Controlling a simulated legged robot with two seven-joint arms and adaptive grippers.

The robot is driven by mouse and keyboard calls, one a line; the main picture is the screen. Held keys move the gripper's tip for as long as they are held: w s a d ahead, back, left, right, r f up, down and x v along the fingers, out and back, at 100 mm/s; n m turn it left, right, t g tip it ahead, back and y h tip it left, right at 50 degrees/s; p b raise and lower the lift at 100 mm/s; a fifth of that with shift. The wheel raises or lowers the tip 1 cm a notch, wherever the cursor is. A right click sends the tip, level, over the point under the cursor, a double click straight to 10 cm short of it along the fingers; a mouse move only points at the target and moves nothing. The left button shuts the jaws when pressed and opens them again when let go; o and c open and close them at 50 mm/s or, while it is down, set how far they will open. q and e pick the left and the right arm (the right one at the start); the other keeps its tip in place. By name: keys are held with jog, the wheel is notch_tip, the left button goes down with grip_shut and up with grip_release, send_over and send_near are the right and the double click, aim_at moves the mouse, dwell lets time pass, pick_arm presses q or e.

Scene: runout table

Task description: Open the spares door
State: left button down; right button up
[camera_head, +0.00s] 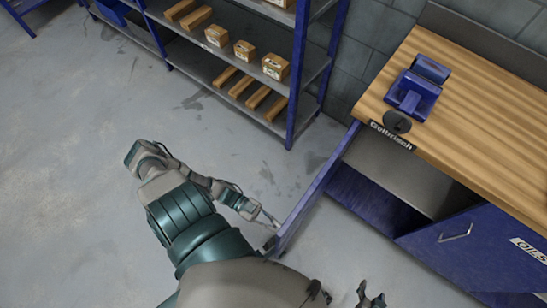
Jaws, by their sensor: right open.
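The bench's left door (319,186) is a blue panel. It stands swung far out from the front, with the compartment behind it uncovered. I cannot read a spares label on it. A second blue door (485,250) with a bar handle (456,233) is closed on the right.
The wooden bench top (490,120) carries a blue vise-like device (414,92) and a dark round knob (397,122) at its front corner. A blue shelf rack (301,70) with small boxes and wooden bars stands behind. The grey floor (75,180) at left is clear.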

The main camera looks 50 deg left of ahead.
pick_arm(q)
jog(key=c, duration=1.2)
grip_release()
jog(key=v, duration=1.2)
jog(key=shift+a, duration=0.4)
jog(key=shift+d, duration=0.1)
